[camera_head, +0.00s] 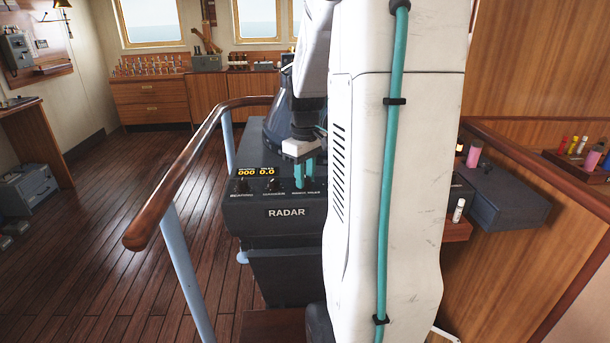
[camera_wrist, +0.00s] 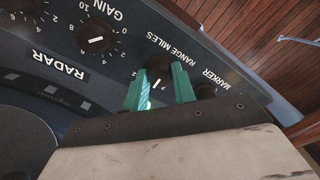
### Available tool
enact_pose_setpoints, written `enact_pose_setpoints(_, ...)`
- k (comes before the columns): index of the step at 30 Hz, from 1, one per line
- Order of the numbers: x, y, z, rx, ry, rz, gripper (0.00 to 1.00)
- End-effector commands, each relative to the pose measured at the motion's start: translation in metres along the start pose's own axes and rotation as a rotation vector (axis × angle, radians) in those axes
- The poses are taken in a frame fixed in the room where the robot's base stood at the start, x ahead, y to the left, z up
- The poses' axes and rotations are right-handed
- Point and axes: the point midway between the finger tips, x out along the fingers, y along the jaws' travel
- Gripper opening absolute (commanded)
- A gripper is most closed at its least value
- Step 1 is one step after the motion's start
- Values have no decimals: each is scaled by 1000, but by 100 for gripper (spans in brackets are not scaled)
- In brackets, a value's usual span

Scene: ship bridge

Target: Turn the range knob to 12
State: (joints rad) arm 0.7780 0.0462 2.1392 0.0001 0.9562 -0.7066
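The range knob (camera_wrist: 159,72) is a dark round knob under the label RANGE MILES on the black radar panel. In the wrist view my gripper (camera_wrist: 160,76) has one teal finger on each side of it, with the knob between the tips. Whether the fingers touch it cannot be told. A light pointer mark shows on the knob, but most of its scale is hidden by the fingers. In the head view my gripper (camera_head: 304,176) points down at the right part of the radar console (camera_head: 250,212); the knob is hidden there.
The gain knob (camera_wrist: 95,40) and marker knob (camera_wrist: 205,91) flank the range knob. In the head view a bearing knob (camera_head: 242,186) sits under an amber display (camera_head: 256,171) reading 000 and 0.0. A wooden handrail (camera_head: 185,165) curves round the console's left side.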

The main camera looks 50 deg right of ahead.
Motion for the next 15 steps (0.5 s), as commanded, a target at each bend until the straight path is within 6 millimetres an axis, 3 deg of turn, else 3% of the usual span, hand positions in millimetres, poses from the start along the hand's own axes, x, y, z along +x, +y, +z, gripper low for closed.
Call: enact_pose_setpoints(15,0,0,0,118,0,0,4)
